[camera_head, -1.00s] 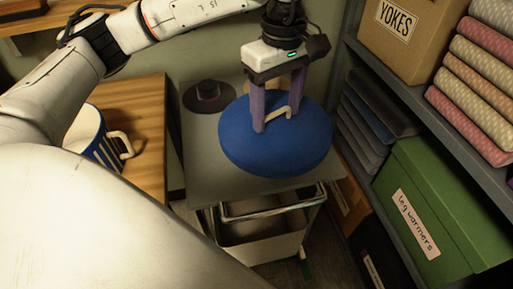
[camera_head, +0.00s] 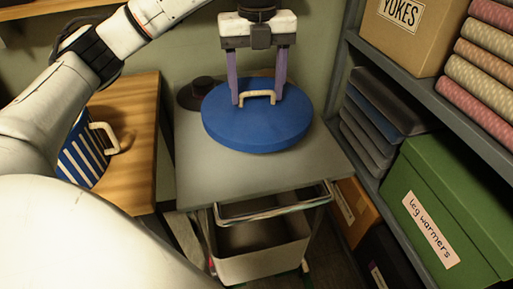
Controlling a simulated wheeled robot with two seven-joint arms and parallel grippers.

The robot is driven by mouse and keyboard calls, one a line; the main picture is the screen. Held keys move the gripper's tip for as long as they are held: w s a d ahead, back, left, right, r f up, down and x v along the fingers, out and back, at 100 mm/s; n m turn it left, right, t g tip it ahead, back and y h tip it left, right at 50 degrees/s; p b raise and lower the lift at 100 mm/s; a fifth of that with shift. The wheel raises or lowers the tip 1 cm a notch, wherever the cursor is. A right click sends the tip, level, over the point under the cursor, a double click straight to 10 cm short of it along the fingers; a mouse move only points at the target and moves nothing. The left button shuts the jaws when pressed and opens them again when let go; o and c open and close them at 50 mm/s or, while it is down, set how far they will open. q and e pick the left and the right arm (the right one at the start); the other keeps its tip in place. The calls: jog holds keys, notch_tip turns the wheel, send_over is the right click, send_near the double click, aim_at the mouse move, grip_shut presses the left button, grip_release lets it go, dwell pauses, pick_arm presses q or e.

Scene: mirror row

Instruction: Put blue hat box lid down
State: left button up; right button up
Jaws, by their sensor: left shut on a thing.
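The blue hat box lid (camera_head: 255,132) is a wide round disc with a cream handle on top. It shows over the back part of a grey tabletop (camera_head: 230,180), roughly level; whether it touches the top I cannot tell. My left gripper (camera_head: 257,98) points down at the lid, its two purple fingers at either end of the handle, shut on it. The lid partly hides a dark brimmed hat (camera_head: 205,92) behind it on the left. My right gripper is not in view.
A blue-and-white striped container (camera_head: 82,155) with a cream handle stands on a wooden surface (camera_head: 135,170) at left. A grey bin (camera_head: 260,255) is under the grey top. Shelves at right hold a green box (camera_head: 445,200), a cardboard box (camera_head: 400,35) and rolled fabrics. The front of the grey top is clear.

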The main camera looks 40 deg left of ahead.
aim_at(256, 104)
pick_arm(q)
jog(key=shift+a+f+n, duration=0.1)
jog(key=shift+f+n, duration=0.15)
jog(key=shift+n, duration=0.15)
notch_tip(256, 104, down, 5)
jog(key=shift+f, duration=2.35)
jog(key=o, duration=1.1)
jog(key=shift+b, duration=0.3)
notch_tip(256, 104, up, 12)
jog(key=shift+r+p, duration=0.1)
jog(key=shift+p, duration=0.5)
